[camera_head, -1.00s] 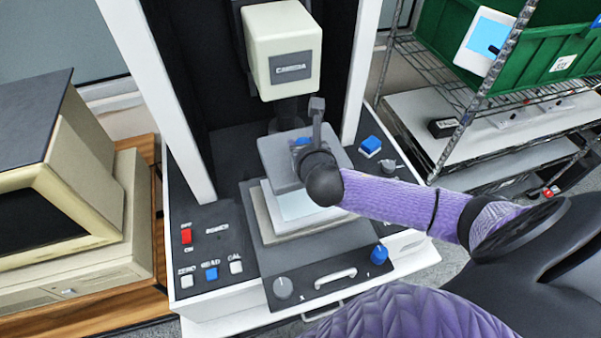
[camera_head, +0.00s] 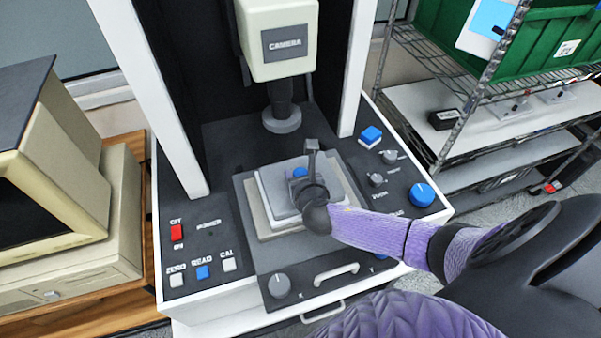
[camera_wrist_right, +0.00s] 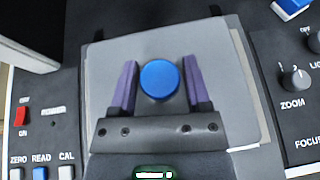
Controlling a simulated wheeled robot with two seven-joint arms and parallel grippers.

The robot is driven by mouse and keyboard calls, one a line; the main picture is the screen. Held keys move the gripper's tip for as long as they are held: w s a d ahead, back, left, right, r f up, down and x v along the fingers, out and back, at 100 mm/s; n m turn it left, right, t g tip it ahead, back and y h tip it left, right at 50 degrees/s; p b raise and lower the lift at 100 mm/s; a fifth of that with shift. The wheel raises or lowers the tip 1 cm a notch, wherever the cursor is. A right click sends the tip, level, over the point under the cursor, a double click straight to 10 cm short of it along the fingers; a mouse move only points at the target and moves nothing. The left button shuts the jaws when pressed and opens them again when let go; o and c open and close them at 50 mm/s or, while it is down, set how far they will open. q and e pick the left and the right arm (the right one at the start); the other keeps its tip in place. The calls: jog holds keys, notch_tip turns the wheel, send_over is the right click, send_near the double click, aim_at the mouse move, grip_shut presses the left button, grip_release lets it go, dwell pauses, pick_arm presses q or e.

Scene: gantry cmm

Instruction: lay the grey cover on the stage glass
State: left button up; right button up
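The grey cover (camera_head: 281,199) is a flat square plate with a round blue knob (camera_wrist_right: 160,79) on top. In the head view it lies flat over the stage glass (camera_head: 263,188), whose pale rim shows beside it; I cannot tell whether they touch. My right gripper (camera_head: 300,176) points down at the knob. Much of the glass is hidden under the cover. My left gripper is out of view.
The camera head (camera_head: 282,45) with its lens (camera_head: 282,120) hangs behind the stage. A control panel with a red switch (camera_head: 177,232) is at left, and dials and a large blue knob (camera_head: 422,194) are at right. A wire shelf (camera_head: 450,70) and a beige computer (camera_head: 80,220) flank the machine.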

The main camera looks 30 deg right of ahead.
jog(key=shift+o, duration=1.1)
jog(key=shift+r, duration=0.1)
jog(key=shift+s+r, duration=0.2)
jog(key=shift+s, duration=0.05)
jog(key=p+v, duration=0.3)
jog(key=v, duration=0.8)
jog(key=shift+s, duration=0.2)
jog(key=shift+a+r, duration=0.1)
jog(key=shift+a, duration=0.05)
